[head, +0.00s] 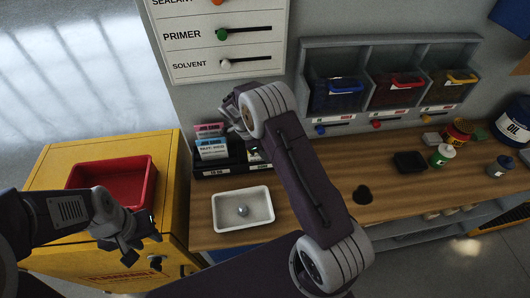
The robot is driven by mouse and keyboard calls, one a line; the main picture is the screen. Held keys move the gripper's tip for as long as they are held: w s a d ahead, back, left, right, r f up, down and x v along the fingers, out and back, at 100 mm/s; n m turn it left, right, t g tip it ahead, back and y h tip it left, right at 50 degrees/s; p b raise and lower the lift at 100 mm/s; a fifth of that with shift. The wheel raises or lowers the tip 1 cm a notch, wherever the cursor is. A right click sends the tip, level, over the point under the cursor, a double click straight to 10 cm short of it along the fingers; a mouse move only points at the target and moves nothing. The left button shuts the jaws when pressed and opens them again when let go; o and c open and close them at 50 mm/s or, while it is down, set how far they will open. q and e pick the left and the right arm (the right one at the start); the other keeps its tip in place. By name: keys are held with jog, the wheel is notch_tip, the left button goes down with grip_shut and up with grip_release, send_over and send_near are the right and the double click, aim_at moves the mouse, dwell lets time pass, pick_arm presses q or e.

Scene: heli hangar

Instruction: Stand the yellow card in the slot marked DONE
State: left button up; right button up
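A black card rack (231,169) stands at the left end of the wooden bench against the wall. A pink-topped job card (209,127) and a blue-topped job card (212,149) stand in its left part, above a label that seems to read TO DO. A pale card edge (254,155) shows in its right part, beside my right arm; its colour is unclear. No card is plainly yellow. My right gripper (231,114) is above the rack, its fingers largely hidden by its own wrist. My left gripper (146,238) appears open and empty, in front of the yellow cabinet.
A white tray (227,222) with a small metal ball stands on the bench (392,188) before the rack. A red bin (148,180) sits on the yellow cabinet (52,160). Coloured parts bins (333,95) hang behind. Bottles, a black box and an oil drum (515,120) are right.

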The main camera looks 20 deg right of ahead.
jog(key=shift+r, duration=0.3)
jog(key=b+v, duration=0.1)
jog(key=v, duration=1)
jog(key=shift+w+a+r+b, duration=0.1)
jog(key=shift+a+r+b, duration=0.2)
jog(key=shift+r, duration=0.05)
jog(key=s+f+n+t+y, duration=0.1)
jog(key=s+f+n+y, duration=0.1)
jog(key=s+n, duration=0.8)
jog(key=s+a+f+n+t+y, duration=0.1)
jog(key=s+f+n+y, duration=0.1)
jog(key=s+n, duration=0.8)
jog(key=shift+s+f+n, duration=0.15)
jog(key=shift+s+n, duration=0.25)
jog(key=shift+s, duration=0.15)
jog(key=shift+a, duration=0.1)
